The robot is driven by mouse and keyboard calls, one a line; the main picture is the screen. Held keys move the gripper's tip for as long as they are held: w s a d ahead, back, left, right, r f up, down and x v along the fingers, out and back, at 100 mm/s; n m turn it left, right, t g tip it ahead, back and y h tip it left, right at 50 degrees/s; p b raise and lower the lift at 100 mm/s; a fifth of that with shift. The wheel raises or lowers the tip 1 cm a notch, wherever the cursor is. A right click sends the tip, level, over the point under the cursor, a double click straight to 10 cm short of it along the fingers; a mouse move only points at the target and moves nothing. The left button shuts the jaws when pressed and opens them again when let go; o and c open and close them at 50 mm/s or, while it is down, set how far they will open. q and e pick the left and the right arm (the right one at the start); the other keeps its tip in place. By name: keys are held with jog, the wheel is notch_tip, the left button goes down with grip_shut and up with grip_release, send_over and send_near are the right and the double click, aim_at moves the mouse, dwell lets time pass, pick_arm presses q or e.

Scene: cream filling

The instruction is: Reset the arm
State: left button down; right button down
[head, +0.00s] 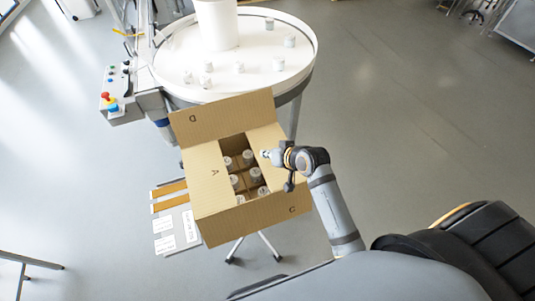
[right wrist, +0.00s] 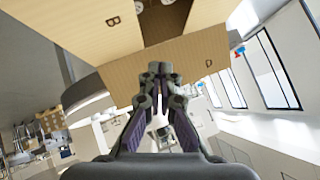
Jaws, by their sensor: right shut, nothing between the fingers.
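My right gripper (head: 267,154) is over the right side of an open cardboard box in the head view. It is shut and holds nothing. In the right wrist view its fingertips (right wrist: 158,72) meet in front of the box flaps. The box (head: 213,176) stands open with its flaps spread and holds several white-capped bottles (head: 235,181). In the right wrist view, box flaps marked B and D (right wrist: 185,62) fill the upper part, and bottles show dimly inside the dark opening. My left gripper is in neither view.
A round white table (head: 225,72) with several white-capped bottles and a white cylinder stands behind the box. A control panel (head: 116,92) with a red button is at its left. Flat cards (head: 175,226) lie left of the box. Open grey floor lies to the right.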

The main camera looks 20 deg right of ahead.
jog(key=s+d+f+n+g+h, duration=0.1)
jog(key=s+d+g+h, duration=0.2)
jog(key=s, duration=0.7)
jog(key=s+d+f+n+g+h, duration=0.1)
jog(key=s+d+f+g+h, duration=0.15)
jog(key=s+d, duration=0.45)
jog(key=s+d+f+g+y+b, duration=0.1)
jog(key=s+f+b, duration=0.1)
jog(key=f, duration=1.2)
jog(key=s+f+b, duration=0.2)
jog(key=s+f, duration=0.1)
jog(key=f, duration=1.2)
jog(key=s+d+f+g+b, duration=0.1)
jog(key=s+f+b, duration=0.1)
jog(key=s+f, duration=1.5)
jog(key=shift+s+f, duration=0.35)
jog(key=shift+s, duration=0.15)
jog(key=shift+d, duration=0.1)
